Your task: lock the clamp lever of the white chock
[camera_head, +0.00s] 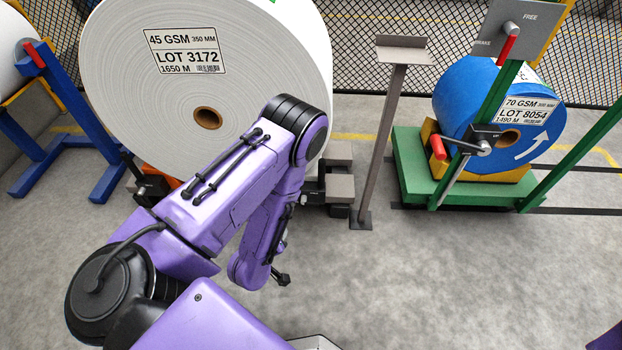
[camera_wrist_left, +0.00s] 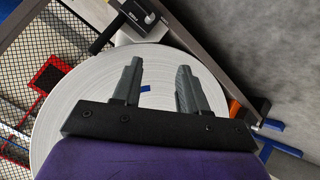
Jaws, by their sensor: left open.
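In the left wrist view, a white chock (camera_wrist_left: 128,37) shows past the fingertips, at the roll's edge. A black clamp box (camera_wrist_left: 143,17) with small white lettering sits by it, and a dark lever (camera_wrist_left: 104,36) slants down to the left. My left gripper (camera_wrist_left: 158,76) is open and empty, its two fingers apart in front of the roll's pale face. It does not touch the lever in this view. In the head view my left arm covers part of the roll's lower right; I cannot make out the gripper or the white chock there. My right gripper is out of view.
The big white roll (camera_head: 265,55) stands behind my left arm. An orange chock (camera_wrist_left: 236,111) is at its other side. A grey post (camera_head: 376,150) stands right of it, then a blue roll (camera_head: 468,95) on a green stand (camera_head: 408,165). The front-right floor is clear.

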